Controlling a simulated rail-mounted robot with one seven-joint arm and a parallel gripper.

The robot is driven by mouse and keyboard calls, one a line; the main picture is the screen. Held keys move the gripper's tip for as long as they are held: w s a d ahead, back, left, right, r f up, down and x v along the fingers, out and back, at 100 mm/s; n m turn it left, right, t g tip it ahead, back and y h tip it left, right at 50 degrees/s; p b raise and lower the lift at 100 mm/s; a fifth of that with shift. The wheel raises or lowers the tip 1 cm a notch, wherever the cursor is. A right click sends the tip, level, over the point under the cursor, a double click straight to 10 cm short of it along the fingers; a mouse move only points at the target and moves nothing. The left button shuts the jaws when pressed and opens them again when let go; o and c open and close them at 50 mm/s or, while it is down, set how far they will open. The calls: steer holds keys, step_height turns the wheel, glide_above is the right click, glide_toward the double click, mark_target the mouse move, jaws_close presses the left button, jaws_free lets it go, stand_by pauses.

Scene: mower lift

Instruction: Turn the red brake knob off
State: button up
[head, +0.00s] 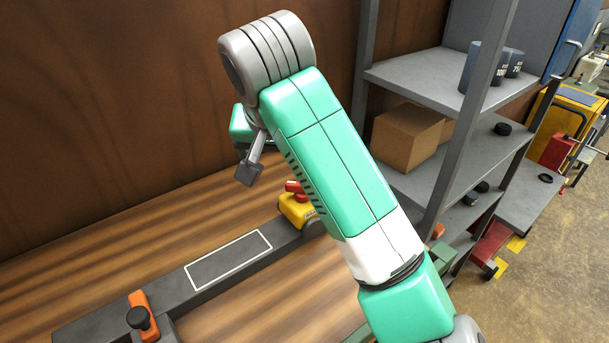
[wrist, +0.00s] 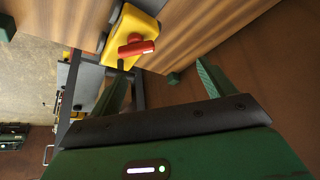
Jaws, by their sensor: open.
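The red brake knob (head: 293,187) sits on a yellow housing (head: 297,208) at the far end of a dark grey beam. In the wrist view the red knob (wrist: 136,47) is a short red bar across the yellow housing (wrist: 128,22). My gripper (wrist: 163,68) is open, with its two green fingers spread apart and nothing between them. The knob lies beyond the fingertips, nearer the left finger, and looks apart from them. In the head view my arm rises in front of the housing and hides part of it; the fingers are not clear there.
The beam (head: 229,259) lies on a wooden surface and carries an orange clamp with a black knob (head: 139,318) at its near end. A grey shelf (head: 437,73) with a cardboard box (head: 407,137) stands on the right. A brown wooden wall is behind.

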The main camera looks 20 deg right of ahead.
mark_target(291, 186)
steer(key=shift+m+g, duration=0.5)
steer(key=shift+g, duration=0.1)
steer(key=d+f, duration=0.1)
steer(key=f, duration=0.1)
steer(key=d+f+p, duration=0.1)
steer(key=d+f, duration=0.1)
steer(key=f, duration=0.1)
steer(key=w+d+f+p, duration=0.1)
steer(key=f, duration=0.1)
steer(key=shift+w+d+f, duration=0.1)
steer(key=shift+d+f, duration=0.1)
steer(key=c, duration=1)
